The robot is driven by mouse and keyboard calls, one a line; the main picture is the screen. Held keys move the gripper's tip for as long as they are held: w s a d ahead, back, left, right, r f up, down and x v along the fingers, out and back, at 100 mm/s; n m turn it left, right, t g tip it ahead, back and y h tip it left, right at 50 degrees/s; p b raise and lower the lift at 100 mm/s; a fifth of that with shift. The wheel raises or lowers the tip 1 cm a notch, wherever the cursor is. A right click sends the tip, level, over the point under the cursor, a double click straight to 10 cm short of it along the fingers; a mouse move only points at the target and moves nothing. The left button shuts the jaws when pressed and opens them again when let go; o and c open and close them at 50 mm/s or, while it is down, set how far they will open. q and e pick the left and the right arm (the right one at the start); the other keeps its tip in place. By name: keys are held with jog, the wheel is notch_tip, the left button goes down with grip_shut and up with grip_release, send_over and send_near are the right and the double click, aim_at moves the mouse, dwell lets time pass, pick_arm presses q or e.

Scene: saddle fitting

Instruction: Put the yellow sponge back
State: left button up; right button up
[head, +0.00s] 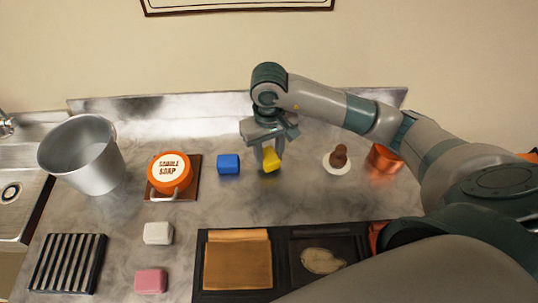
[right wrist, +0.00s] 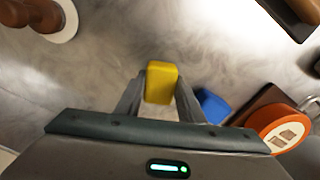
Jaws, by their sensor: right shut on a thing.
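The yellow sponge (head: 271,160) is a small block between the fingers of my right gripper (head: 267,156). In the right wrist view the yellow sponge (right wrist: 161,82) sits between the two fingertips (right wrist: 160,88), and the gripper is shut on it. The head view shows it over the back middle of the counter, just right of a blue sponge (head: 229,164). I cannot tell whether it touches the counter. My left gripper is not in view.
An orange saddle soap tin (head: 169,170) stands on a brown board left of the blue sponge, beside a metal bucket (head: 82,155). White (head: 158,233) and pink (head: 151,281) blocks lie in front, near a ribbed black rack (head: 68,262). A white dish (head: 337,168) and copper pot (head: 384,158) stand right.

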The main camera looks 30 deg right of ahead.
jog(key=shift+f, duration=0.6)
jog(key=shift+f, duration=0.15)
jog(key=shift+f, duration=0.1)
jog(key=o, duration=1)
